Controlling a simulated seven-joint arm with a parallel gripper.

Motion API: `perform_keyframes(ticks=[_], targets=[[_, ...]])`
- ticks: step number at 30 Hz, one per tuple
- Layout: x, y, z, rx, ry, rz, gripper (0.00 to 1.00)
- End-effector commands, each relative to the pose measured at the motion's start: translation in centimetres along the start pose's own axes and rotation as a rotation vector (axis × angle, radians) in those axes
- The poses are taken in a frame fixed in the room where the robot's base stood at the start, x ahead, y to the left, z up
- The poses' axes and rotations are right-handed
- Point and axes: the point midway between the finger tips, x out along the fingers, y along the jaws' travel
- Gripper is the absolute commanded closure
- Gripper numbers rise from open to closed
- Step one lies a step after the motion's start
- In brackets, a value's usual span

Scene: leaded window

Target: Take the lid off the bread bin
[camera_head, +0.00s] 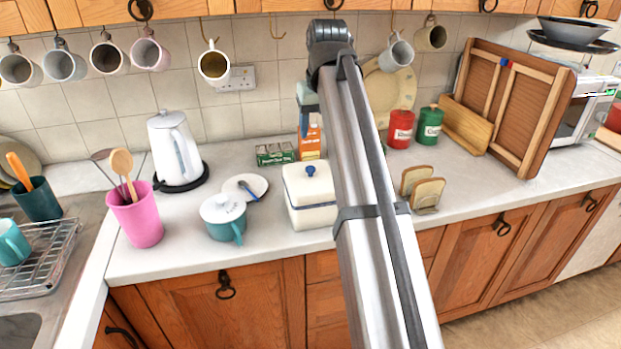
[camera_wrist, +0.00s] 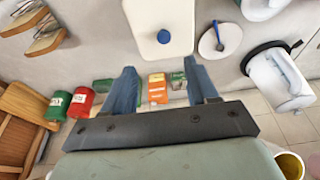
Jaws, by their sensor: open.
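The bread bin (camera_head: 312,215) is a cream-white box with a dark band, standing on the worktop left of my arm. Its white lid (camera_head: 296,178) is on, with a round blue knob (camera_head: 310,170) on top. In the wrist view the lid (camera_wrist: 150,15) shows at the top, cut off by the edge, and the knob (camera_wrist: 163,37) lies beyond my fingertips. My gripper (camera_wrist: 160,64) is open and empty, with its two blue fingers spread. In the head view my gripper (camera_head: 305,130) hangs behind and above the bin, partly hidden by my arm.
Behind the bin are an orange box (camera_head: 309,143) and green boxes (camera_head: 275,154). To the left are a teal lidded pot (camera_head: 224,216), a saucer with a spoon (camera_head: 246,187) and a kettle (camera_head: 175,150). Toast slices (camera_head: 424,190) stand to the right. Mugs (camera_head: 214,65) hang above.

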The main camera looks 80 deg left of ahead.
Motion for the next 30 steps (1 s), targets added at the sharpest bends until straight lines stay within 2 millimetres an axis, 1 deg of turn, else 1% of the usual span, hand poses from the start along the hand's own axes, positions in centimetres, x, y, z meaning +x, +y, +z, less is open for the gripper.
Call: perform_keyframes(ticks=[1, 5, 10, 18, 21, 26, 30], targets=[[-0.2, -0.5, -0.2, -0.006, 0.001, -0.002, 0.42], [0.2, -0.8, -0.2, -0.009, 0.001, -0.003, 0.42], [2.2, -0.7, -0.1, -0.009, 0.000, -0.003, 0.42], [6.8, -0.7, -0.2, -0.008, 0.001, -0.002, 0.42], [7.8, -0.7, -0.2, -0.008, 0.001, -0.002, 0.42], [8.6, -0.7, -0.3, -0.008, 0.001, -0.002, 0.42], [9.6, -0.7, -0.4, -0.008, 0.001, -0.002, 0.42]])
